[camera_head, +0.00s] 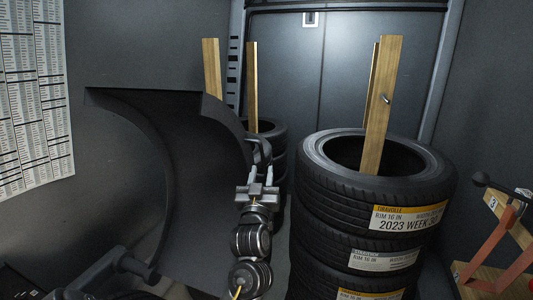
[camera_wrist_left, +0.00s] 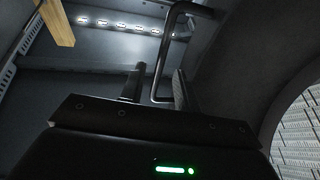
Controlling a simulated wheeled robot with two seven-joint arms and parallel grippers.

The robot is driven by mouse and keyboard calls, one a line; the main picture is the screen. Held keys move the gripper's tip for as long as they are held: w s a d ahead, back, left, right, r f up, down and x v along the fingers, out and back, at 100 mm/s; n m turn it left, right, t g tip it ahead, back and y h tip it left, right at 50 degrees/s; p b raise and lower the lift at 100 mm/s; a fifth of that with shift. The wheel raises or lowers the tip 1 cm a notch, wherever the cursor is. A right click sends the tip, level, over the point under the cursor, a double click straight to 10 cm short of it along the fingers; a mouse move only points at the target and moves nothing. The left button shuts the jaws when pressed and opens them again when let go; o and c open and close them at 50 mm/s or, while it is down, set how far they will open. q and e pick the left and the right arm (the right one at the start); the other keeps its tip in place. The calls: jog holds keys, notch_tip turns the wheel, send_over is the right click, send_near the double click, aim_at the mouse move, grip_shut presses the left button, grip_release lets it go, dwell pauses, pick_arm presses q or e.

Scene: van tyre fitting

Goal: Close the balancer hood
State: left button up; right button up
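The balancer hood (camera_head: 205,140) is a dark curved shell at the left of the head view. It stands raised, with its arched edge facing me. A bent bar handle (camera_head: 260,152) sits at its right edge; the handle also shows in the left wrist view (camera_wrist_left: 162,65). My left gripper (camera_head: 262,178) is just below the handle, fingers pointing up at it. In the left wrist view the left gripper's fingers (camera_wrist_left: 157,88) stand apart, with the lower part of the bar between them and gaps visible. My right gripper is in neither view.
A tall tyre stack (camera_head: 325,205) with a wooden post (camera_head: 381,100) stands close right of my left arm. Another stack (camera_head: 272,128) is behind the hood. Dark machine parts (camera_head: 125,265) fill the lower left. A red-framed tool (camera_head: 495,240) is at far right.

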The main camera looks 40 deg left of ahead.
aim_at(263, 163)
pick_arm(q)
jog(key=p+x, duration=0.2)
jog(key=x, duration=0.5)
jog(key=shift+a+p, duration=0.1)
jog(key=shift+p, duration=0.2)
jog(key=shift+f, duration=0.1)
grip_shut()
